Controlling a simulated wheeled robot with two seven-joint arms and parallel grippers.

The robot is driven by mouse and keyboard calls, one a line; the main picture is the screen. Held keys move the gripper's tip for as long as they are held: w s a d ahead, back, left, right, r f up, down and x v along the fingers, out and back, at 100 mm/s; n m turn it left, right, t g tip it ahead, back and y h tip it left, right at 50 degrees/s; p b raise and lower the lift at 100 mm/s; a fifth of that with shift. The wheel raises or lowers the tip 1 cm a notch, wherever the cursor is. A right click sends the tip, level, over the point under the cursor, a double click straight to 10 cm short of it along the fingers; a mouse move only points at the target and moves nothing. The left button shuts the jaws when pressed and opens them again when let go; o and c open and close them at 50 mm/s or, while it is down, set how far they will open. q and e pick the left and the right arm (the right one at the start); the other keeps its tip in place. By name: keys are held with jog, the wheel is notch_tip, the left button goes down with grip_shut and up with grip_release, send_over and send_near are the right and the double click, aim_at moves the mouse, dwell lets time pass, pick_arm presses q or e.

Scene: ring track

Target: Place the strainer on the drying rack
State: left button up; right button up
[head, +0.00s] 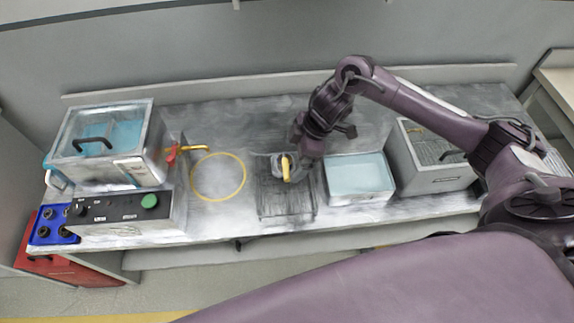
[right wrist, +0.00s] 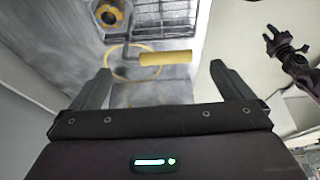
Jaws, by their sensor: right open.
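The strainer's yellow handle (head: 286,167) shows at the back of the grey drying rack (head: 287,203) in the head view. The strainer's bowl is not clear. My right gripper (head: 314,148) is open and empty, just right of the handle; its fingers (right wrist: 161,70) stand apart on both sides.
A yellow ring (head: 218,177) lies on the worktop left of the rack. A light-blue basin (head: 359,178) and a grey box (head: 438,180) stand to the right. A glass-lidded box (head: 103,150) and a control panel (head: 125,212) stand at the left. A wall closes off the back.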

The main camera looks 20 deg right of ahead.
jog(key=shift+v, duration=2.2)
jog(key=shift+s, duration=0.1)
